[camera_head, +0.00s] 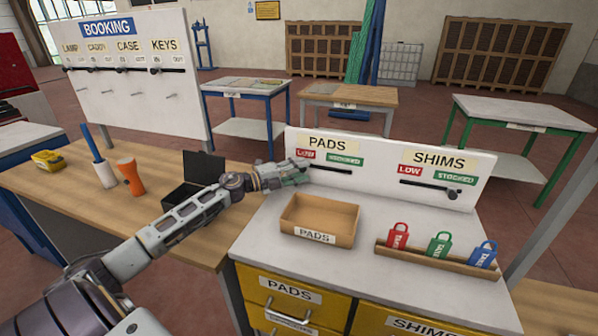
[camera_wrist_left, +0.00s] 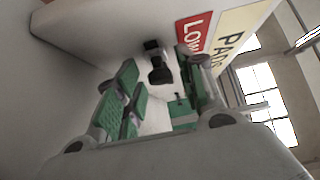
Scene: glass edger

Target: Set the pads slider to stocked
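The pads slider is on the white upright panel under the PADS sign (camera_head: 327,143). Its dark slot (camera_head: 333,170) runs from below the red LOW label (camera_head: 306,154) to below the green STOCKED label (camera_head: 346,160). My left gripper (camera_head: 301,170) is at the slot's left end, on the LOW side, and hides the knob in the head view. In the left wrist view, the black knob (camera_wrist_left: 160,70) shows between the green-padded fingers of my left gripper (camera_wrist_left: 158,88), which stand apart. I cannot tell whether they touch it. My right gripper is not in view.
The shims slider knob (camera_head: 453,194) sits toward the STOCKED side of its slot. A tan PADS tray (camera_head: 348,226) and a wooden rack (camera_head: 430,261) with red, green and blue tags stand on the counter before the panel. A black open box (camera_head: 183,198) lies under my left arm.

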